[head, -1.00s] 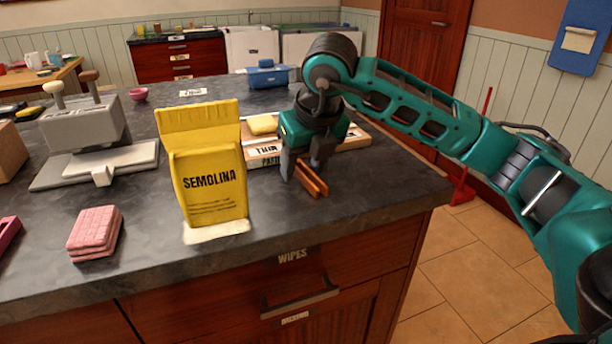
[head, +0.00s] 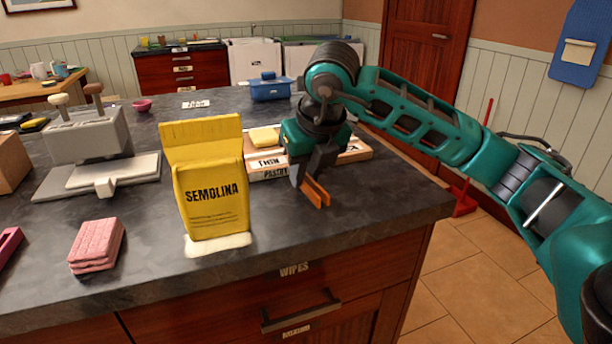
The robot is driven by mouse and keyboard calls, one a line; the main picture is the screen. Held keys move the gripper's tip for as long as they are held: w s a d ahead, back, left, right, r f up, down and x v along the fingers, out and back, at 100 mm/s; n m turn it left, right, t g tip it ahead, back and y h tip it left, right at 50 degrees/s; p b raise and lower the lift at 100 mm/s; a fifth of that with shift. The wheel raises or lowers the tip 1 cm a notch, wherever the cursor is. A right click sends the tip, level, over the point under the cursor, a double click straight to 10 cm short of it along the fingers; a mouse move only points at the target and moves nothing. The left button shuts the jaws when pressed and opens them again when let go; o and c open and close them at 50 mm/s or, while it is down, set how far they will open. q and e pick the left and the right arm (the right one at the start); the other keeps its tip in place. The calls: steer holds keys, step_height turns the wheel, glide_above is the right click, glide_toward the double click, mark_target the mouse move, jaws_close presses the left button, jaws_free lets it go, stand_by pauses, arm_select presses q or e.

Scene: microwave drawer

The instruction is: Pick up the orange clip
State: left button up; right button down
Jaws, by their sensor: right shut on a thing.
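The orange clip (head: 316,194) is a narrow two-pronged piece over the dark countertop, right of the yellow semolina bag. My right gripper (head: 310,182) points down at it, with its dark fingers shut on the clip's far end. The clip's prongs stick out toward the front of the counter. The held end is hidden by the fingers, and I cannot tell how far the clip is above the counter. My left gripper is not in view.
The semolina bag (head: 211,190) stands close left of my gripper. A labelled wooden board (head: 268,170) with a yellow block lies behind it. Pink cloths (head: 97,243) lie at the left front. The counter right of the clip is clear.

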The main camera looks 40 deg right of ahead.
arm_select(q)
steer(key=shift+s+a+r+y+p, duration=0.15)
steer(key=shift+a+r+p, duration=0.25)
steer(key=shift+p, duration=0.45)
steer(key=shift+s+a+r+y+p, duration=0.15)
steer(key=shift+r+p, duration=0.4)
steer(key=shift+p, duration=0.3)
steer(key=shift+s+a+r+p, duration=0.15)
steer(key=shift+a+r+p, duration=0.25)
steer(key=shift+p, duration=0.45)
arm_select(e)
step_height(320, 180, up, 19)
steer(key=shift+r, duration=0.15)
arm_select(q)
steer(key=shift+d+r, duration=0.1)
